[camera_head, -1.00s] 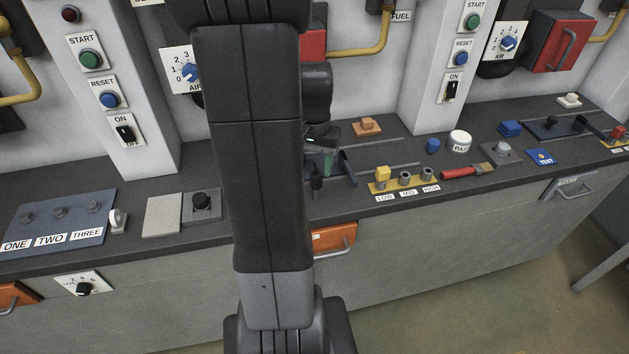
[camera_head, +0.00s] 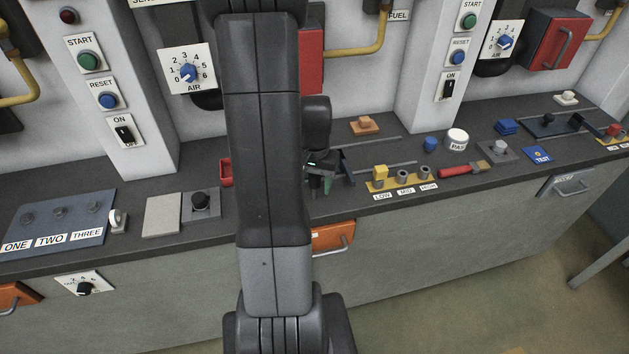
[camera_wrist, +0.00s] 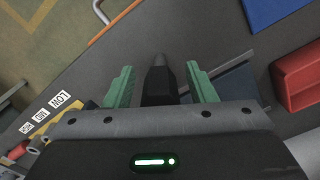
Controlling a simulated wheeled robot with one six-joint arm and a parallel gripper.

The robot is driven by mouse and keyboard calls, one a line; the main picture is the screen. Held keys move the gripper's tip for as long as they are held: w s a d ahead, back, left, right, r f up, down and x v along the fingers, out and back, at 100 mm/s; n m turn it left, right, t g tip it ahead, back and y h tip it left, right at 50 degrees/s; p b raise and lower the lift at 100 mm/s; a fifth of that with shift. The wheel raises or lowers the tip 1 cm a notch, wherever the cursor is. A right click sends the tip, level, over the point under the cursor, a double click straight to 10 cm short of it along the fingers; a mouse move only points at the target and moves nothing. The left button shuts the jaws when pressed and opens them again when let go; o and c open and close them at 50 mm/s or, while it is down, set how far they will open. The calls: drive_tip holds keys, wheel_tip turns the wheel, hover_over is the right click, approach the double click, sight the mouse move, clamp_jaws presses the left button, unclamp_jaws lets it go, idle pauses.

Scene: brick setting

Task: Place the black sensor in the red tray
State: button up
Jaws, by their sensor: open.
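The black sensor (camera_wrist: 158,82) shows in the wrist view as a dark block with a narrower tip. It lies between the two green fingers of my gripper (camera_wrist: 161,88), with a small gap on each side. My gripper is open; in the head view its end (camera_head: 319,186) is low over the bench, and the sensor is hard to make out there. The red tray (camera_wrist: 298,76) is at the right edge of the wrist view. In the head view only the left end of the tray (camera_head: 226,173) shows, the rest hidden behind my arm.
A dark blue holder (camera_head: 347,166) stands right beside my gripper. A grey plate (camera_head: 162,214) and a black knob box (camera_head: 201,205) lie left.

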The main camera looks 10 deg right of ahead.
clamp_jaws()
drive_tip(key=shift+r, duration=0.15)
